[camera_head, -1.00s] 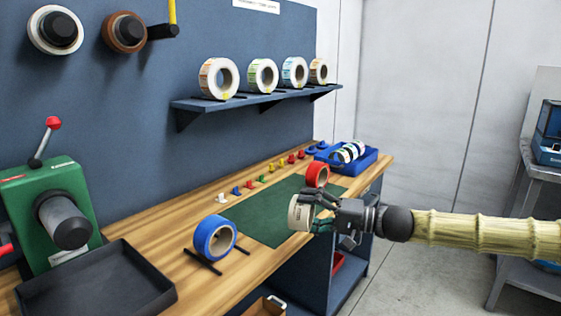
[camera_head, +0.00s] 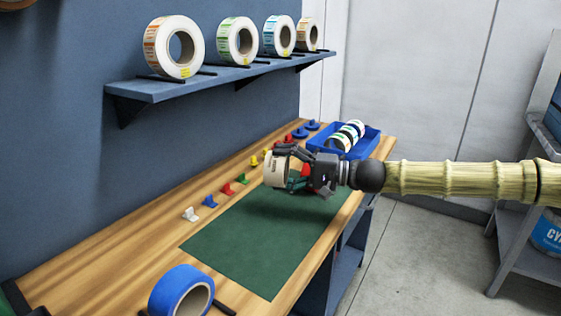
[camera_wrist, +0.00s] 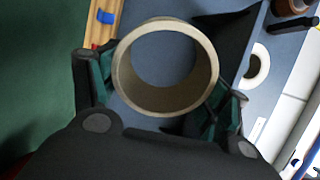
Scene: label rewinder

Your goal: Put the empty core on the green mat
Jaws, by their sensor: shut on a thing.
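The empty core (camera_head: 276,169) is a short, pale cardboard ring. My gripper (camera_head: 300,172) is shut on it and holds it above the far part of the green mat (camera_head: 262,240). In the wrist view the core (camera_wrist: 123,75) shows end-on with an open hole, and the gripper's fingers (camera_wrist: 165,95) lie on either side of it. The mat lies flat on the wooden bench, and its near part is bare. A strip of green also shows at the left of the wrist view (camera_wrist: 35,90).
A blue tape roll (camera_head: 180,292) stands at the near end. A blue bin (camera_head: 370,142) with label rolls stands at the far end. A shelf (camera_head: 150,91) of label rolls hangs above.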

